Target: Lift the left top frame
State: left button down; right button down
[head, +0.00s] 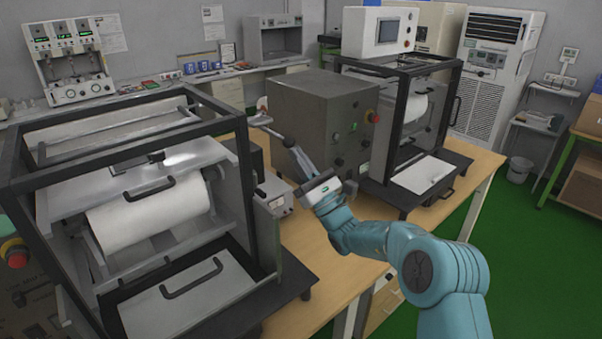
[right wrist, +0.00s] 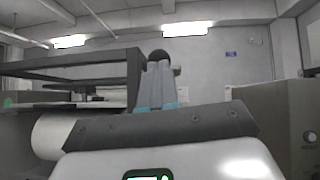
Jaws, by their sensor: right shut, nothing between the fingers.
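The left top frame (head: 120,163) is a black rectangular frame over the left machine, also seen at the left of the right wrist view (right wrist: 80,68). A black handle (head: 148,190) is in front of the white roll inside that machine. My right gripper (head: 264,123) is just to the right of the frame's right side, near its height. Its fingers (right wrist: 160,82) are closed together and empty. I cannot tell whether they touch the frame. My left gripper is out of view.
A grey control box (head: 318,110) stands right behind my right gripper. A second machine with a black frame (head: 400,72) stands farther right on the wooden table (head: 330,262). A red emergency button (head: 14,252) is at the left edge. Green floor lies at right.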

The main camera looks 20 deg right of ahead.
jog(key=shift+s+d+r, duration=0.1)
jog(key=shift+r, duration=1)
jog(key=w+f+b+v, duration=0.1)
jog(key=b+v, duration=0.7)
jog(key=v, duration=0.6)
jog(key=shift+w+f, duration=0.2)
jog(key=shift+f, duration=0.3)
jog(key=shift+w+a, duration=0.1)
jog(key=shift+a, duration=0.15)
